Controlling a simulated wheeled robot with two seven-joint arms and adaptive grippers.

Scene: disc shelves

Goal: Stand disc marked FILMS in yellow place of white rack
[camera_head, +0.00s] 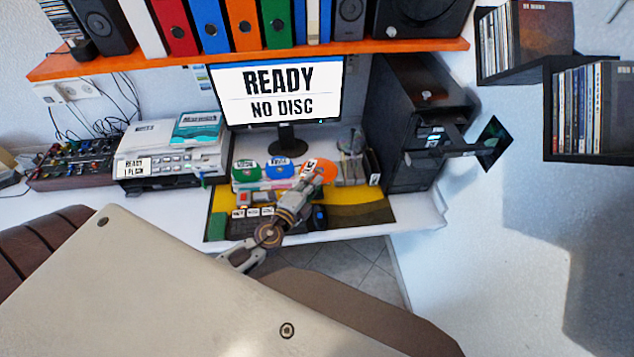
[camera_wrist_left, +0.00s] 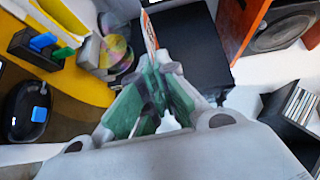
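My left gripper (camera_head: 308,182) reaches over the desk in the head view. Its fingers are closed around an orange disc (camera_head: 325,168) with a pale label; the lettering is too small to read. In the left wrist view the disc (camera_wrist_left: 149,32) shows nearly edge-on, upright between the green-padded fingertips (camera_wrist_left: 152,78). A low rack (camera_head: 262,184) stands left of the gripper, holding a green disc (camera_head: 245,170) and a blue disc (camera_head: 279,168) side by side. The gripper hides its right part, and I cannot make out a yellow place. My right gripper is not in view.
A monitor (camera_head: 279,92) reading READY NO DISC stands behind. A dark computer tower (camera_head: 412,120) is at the right, with a part sticking out. A keyboard (camera_head: 262,224) lies in front on a yellow and dark mat (camera_head: 365,207). A printer (camera_head: 160,155) is at the left.

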